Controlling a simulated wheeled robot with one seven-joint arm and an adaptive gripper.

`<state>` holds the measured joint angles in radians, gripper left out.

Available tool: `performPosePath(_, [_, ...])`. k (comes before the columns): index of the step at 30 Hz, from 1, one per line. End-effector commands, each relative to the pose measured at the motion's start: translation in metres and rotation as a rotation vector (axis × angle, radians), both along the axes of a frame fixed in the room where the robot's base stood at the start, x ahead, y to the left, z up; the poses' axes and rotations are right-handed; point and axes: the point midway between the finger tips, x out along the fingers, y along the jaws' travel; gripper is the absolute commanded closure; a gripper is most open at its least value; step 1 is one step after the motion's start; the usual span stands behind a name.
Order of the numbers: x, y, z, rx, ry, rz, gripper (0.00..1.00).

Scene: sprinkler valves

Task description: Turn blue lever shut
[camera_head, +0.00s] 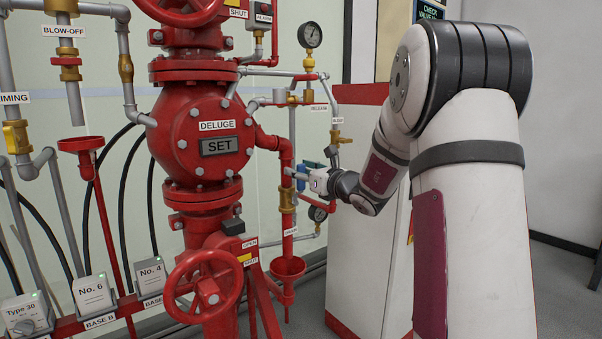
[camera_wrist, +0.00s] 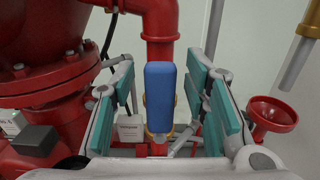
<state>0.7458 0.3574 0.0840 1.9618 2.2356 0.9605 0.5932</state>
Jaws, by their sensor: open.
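The blue lever (camera_wrist: 159,97) stands centred in the wrist view, its long side running up and down the picture, in front of a red pipe (camera_wrist: 160,22). A brass valve body shows partly behind it. My gripper (camera_wrist: 164,88) is open, with teal pads left and right of the lever and a visible gap on each side. I cannot tell how deep the lever sits between the pads. In the head view my gripper (camera_head: 298,176) is at the drain pipe, and a small bit of the blue lever (camera_head: 302,168) shows behind it.
The large red deluge valve (camera_head: 205,138) stands left of my gripper, with a red handwheel (camera_head: 207,288) low in front. A red funnel (camera_head: 288,267) hangs below the drain pipe; another red funnel (camera_wrist: 272,114) shows right in the wrist view. A gauge (camera_head: 318,214) sits close by.

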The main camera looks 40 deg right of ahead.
Motion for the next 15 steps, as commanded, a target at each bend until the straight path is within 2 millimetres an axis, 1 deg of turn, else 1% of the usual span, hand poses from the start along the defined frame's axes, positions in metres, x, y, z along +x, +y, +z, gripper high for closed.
performPosePath(3, [-0.0002,-0.0001,0.0,0.0,0.0,0.0,0.58])
performPosePath(4, [-0.0002,-0.0001,-0.0001,0.0,0.0,0.0,0.61])
performPosePath(5, [-0.0002,-0.0001,-0.0001,0.0,0.0,0.0,0.67])
performPosePath(6, [-0.0003,-0.0001,-0.0001,0.0,0.0,0.0,0.76])
performPosePath(8, [-0.0003,-0.0002,-0.0001,0.0,0.0,0.0,0.9])
performPosePath(9, [-0.0004,-0.0002,-0.0001,0.0,0.0,0.0,0.99])
performPosePath(15, [-0.0005,-0.0002,-0.0002,0.0,0.0,0.0,1.0])
